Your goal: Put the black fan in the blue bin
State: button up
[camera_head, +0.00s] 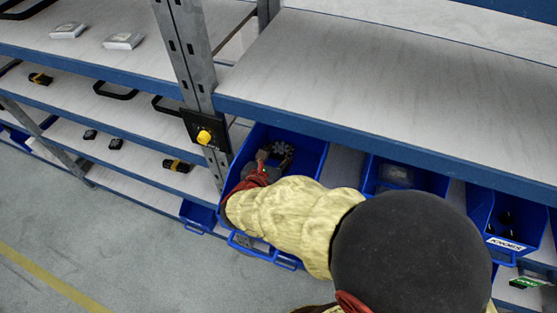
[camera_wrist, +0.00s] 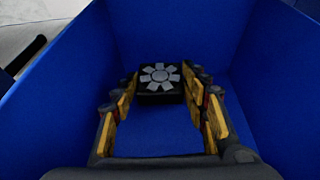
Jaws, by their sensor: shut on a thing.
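The black fan (camera_wrist: 160,86) is a small square block with a grey bladed rotor on its face. It sits between the fingertips of my gripper (camera_wrist: 160,90), inside the blue bin (camera_wrist: 240,30). My gripper is shut on the fan, with its yellow-and-black fingers on either side. In the head view the blue bin (camera_head: 312,152) stands on the shelf just right of the metal post, and my gripper (camera_head: 268,158) reaches into it. The fan (camera_head: 283,150) shows partly there. My arm hides the bin's front part. I cannot tell whether the fan touches the bin floor.
More blue bins stand to the right, one with a grey item (camera_head: 397,174) and one with dark items (camera_head: 507,218). A metal post (camera_head: 190,60) with a yellow knob (camera_head: 205,136) is close left of the bin. The wide upper shelf (camera_head: 380,75) is bare.

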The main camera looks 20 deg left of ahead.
aim_at(278, 159)
jog(key=shift+f, duration=1.75)
jog(key=shift+f+b, duration=0.15)
jog(key=shift+b, duration=0.35)
jog(key=o, duration=1.1)
jog(key=shift+o, duration=0.2)
jog(key=shift+r+p, duration=0.2)
jog(key=shift+p, duration=0.15)
jog(key=v, duration=0.7)
jog(key=shift+s+r, duration=0.1)
jog(key=shift+s, duration=0.2)
jog(key=shift+p, duration=0.3)
